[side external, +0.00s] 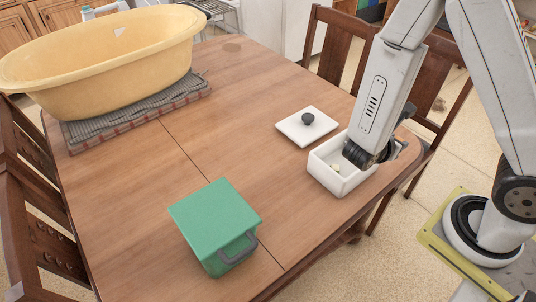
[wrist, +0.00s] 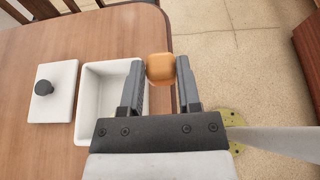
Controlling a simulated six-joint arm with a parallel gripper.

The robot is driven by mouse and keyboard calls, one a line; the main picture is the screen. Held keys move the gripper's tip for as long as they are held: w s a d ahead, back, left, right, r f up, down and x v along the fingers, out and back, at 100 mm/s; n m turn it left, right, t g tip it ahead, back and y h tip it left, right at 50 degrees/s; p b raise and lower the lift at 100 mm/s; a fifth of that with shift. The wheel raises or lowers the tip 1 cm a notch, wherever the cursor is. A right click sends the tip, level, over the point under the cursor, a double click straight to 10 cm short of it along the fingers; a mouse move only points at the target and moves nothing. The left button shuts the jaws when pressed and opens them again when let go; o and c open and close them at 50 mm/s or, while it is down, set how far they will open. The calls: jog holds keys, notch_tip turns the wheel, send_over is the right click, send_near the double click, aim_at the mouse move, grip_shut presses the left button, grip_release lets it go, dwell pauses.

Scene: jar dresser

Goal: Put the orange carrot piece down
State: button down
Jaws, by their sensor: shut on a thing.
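My gripper (wrist: 161,70) is shut on the orange carrot piece (wrist: 160,68), which sits between the fingertips in the wrist view. The piece is just right of the open white box (wrist: 84,108) there, and the left finger overlaps the box's right wall. In the side view my gripper (side external: 368,155) is at the right end of the white box (side external: 328,178) and hides the carrot piece. I cannot tell its height above the table.
A white lid with a dark knob (side external: 293,130) lies beside the box. A green box with a grey handle (side external: 212,215) stands at the front. A large yellow tub (side external: 110,60) rests on a folded cloth at the back left. The table (side external: 240,120) is clear between them.

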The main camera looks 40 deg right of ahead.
jog(key=shift+s, duration=0.15)
jog(key=w+d+f, duration=0.4)
jog(key=w+f, duration=0.5)
jog(key=w, duration=0.4)
jog(key=shift+f, duration=0.15)
jog(key=shift+w+d+f, duration=0.1)
jog(key=shift+f, duration=0.8)
jog(key=shift+w+d+f, duration=0.1)
jog(key=shift+f, duration=0.8)
